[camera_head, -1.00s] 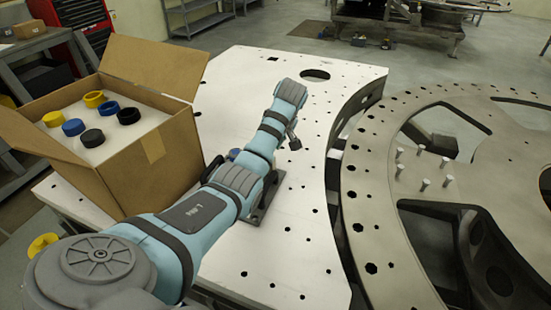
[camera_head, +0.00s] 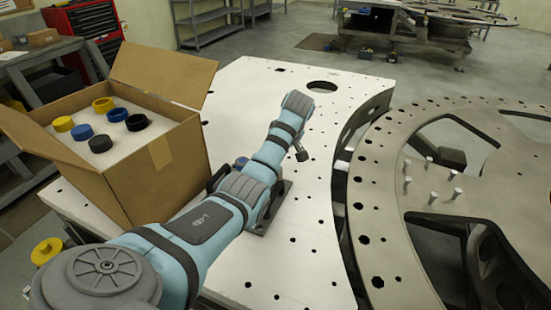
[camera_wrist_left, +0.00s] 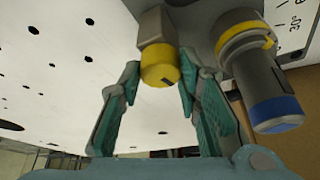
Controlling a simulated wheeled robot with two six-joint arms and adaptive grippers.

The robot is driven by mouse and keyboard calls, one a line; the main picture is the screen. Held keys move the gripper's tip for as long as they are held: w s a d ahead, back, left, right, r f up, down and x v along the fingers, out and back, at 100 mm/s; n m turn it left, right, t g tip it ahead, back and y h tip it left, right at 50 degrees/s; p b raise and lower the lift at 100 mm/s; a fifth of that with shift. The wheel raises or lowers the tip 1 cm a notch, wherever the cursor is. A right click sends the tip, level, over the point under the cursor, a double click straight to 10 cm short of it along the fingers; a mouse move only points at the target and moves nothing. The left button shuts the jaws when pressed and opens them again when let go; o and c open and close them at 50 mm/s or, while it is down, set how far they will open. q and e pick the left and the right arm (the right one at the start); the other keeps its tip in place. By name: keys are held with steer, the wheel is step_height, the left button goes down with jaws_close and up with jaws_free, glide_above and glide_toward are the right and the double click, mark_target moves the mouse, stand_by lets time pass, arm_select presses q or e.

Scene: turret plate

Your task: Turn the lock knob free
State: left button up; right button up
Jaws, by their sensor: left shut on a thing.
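A yellow lock knob (camera_wrist_left: 159,66) on a grey square stem shows in the left wrist view. My left gripper (camera_wrist_left: 159,82) has a finger on each side of it and is shut on it. A dark cylinder with a yellow ring and blue end (camera_wrist_left: 262,75) stands beside the knob on the right. In the head view my left arm lies over the white plate (camera_head: 300,230) and hides the gripper and knob. Only part of a dark fixture base (camera_head: 272,215) shows beside the arm. My right gripper is in neither view.
An open cardboard box (camera_head: 165,165) holding yellow, blue and black caps stands on the plate's left, close to my arm. A large grey ring (camera_head: 375,215) with several upright pins lies to the right. The plate's right part is clear.

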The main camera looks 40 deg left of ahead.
arm_select(q)
steer(key=shift+w+r+n+g+p, duration=0.1)
steer(key=shift+r+n+g+p, duration=0.15)
steer(key=shift+n+p, duration=0.45)
steer(key=shift+w+a+f+n+g, duration=0.15)
steer(key=shift+n+g, duration=0.2)
steer(key=shift+n, duration=0.45)
steer(key=shift+f+n+b, duration=0.15)
steer(key=shift+n+b, duration=0.45)
steer(key=shift+b, duration=0.05)
steer(key=shift+n+g+b, duration=0.4)
steer(key=shift+n+b, duration=0.4)
steer(key=o, duration=1.1)
steer(key=shift+o, duration=0.2)
